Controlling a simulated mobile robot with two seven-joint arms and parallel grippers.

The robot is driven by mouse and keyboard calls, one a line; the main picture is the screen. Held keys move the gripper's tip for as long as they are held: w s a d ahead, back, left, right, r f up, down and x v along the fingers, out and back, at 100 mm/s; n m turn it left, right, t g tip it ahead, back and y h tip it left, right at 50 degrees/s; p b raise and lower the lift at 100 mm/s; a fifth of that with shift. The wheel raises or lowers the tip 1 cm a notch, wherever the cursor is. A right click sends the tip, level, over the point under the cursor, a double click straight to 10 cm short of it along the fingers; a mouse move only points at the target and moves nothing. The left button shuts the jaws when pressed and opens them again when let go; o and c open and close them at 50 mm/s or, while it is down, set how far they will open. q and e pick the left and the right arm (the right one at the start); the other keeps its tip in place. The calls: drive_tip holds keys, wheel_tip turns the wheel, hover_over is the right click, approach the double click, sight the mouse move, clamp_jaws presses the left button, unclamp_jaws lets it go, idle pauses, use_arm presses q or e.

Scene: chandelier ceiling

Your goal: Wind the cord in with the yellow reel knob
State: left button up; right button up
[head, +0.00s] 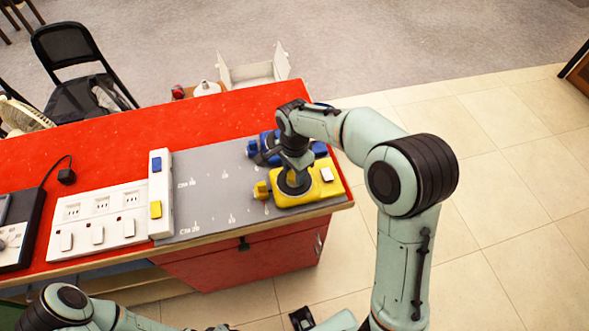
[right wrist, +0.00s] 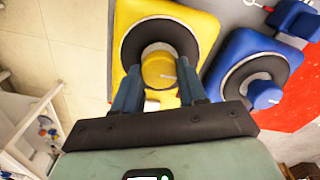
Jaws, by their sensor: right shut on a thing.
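The yellow reel (head: 309,193) lies at the right end of the grey mat, with a yellow plug (head: 262,190) against its left side. It also shows in the right wrist view (right wrist: 199,22), with a dark ring around the yellow reel knob (right wrist: 158,70). My right gripper (head: 294,176) comes down onto the yellow reel from above. In the right wrist view my right gripper (right wrist: 158,84) has its fingers on either side of the knob, shut on it. No length of yellow cord can be made out. My left gripper is out of view; only left arm links show at the bottom left.
A blue reel (head: 318,148) sits just behind the yellow one and shows close beside it in the right wrist view (right wrist: 232,62). A white power strip (head: 100,222) and an upright switch block (head: 160,190) stand left on the red table (head: 140,130). The mat's middle (head: 215,180) is clear.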

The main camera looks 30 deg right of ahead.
drive_tip(key=shift+m, duration=0.4)
drive_tip(key=o, duration=1.1)
drive_tip(key=shift+c, duration=0.2)
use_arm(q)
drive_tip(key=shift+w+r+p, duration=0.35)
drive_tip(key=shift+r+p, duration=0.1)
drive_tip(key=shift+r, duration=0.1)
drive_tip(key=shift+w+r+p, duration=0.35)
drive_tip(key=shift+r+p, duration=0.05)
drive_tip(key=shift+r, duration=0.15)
use_arm(e)
wheel_tip(320, 180, up, 14)
drive_tip(key=shift+f, duration=0.25)
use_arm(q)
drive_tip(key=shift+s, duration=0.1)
use_arm(e)
drive_tip(key=shift+f, duration=0.1)
